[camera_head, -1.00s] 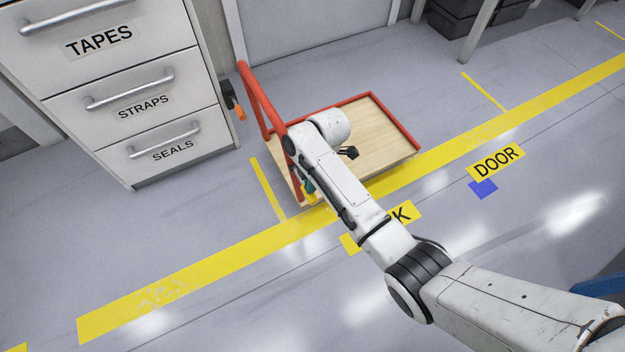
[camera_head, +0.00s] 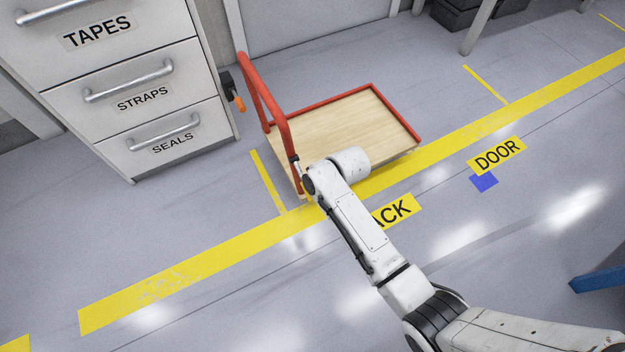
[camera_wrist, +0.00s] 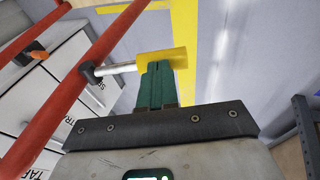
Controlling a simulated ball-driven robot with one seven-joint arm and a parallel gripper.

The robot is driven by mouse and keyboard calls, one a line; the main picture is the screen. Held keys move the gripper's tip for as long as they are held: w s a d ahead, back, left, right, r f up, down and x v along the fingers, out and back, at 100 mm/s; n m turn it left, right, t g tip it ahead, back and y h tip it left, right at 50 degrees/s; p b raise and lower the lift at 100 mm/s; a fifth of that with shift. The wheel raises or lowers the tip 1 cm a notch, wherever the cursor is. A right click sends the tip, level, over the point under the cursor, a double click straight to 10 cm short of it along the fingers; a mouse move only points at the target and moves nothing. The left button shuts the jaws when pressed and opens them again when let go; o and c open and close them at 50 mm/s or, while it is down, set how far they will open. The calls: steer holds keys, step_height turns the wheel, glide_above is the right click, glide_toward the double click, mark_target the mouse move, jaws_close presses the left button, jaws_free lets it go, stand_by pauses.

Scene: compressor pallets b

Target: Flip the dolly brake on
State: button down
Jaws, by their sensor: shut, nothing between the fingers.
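The dolly (camera_head: 350,130) has a pale wooden deck, red edge rails and a red push handle (camera_head: 262,95) at its left end. In the wrist view, the brake lever (camera_wrist: 120,68) is a silver rod with a black pivot by a red tube (camera_wrist: 70,88) and a yellow grip (camera_wrist: 165,60). My gripper (camera_wrist: 156,72) has green fingers, shut with nothing between them. Their tips are right at the yellow grip; I cannot tell whether they touch it. In the head view, my arm hides the gripper and most of the lever.
A drawer cabinet (camera_head: 125,95) labelled TAPES, STRAPS and SEALS stands left of the dolly. An orange-handled item (camera_head: 238,103) hangs on its side. Yellow lines (camera_head: 200,258) and a DOOR label (camera_head: 497,156) mark the floor. Floor at lower left is clear.

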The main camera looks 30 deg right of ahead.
step_height(320, 180, down, 4)
steer(key=t+b, duration=0.2)
steer(key=b, duration=0.1)
steer(key=t+b, duration=0.1)
steer(key=shift+w+f+t+b, duration=0.15)
steer(key=shift+f+t+b, duration=0.1)
steer(key=shift+t+b, duration=0.15)
steer(key=f+t+b, duration=0.1)
steer(key=b, duration=0.1)
steer(key=w+f+t+b, duration=0.1)
steer(key=shift+n+t+y+b, duration=0.3)
steer(key=shift+n+b, duration=0.1)
steer(key=shift+w+f+b, duration=0.2)
steer(key=shift+w+b, duration=0.25)
steer(key=shift+b, duration=0.25)
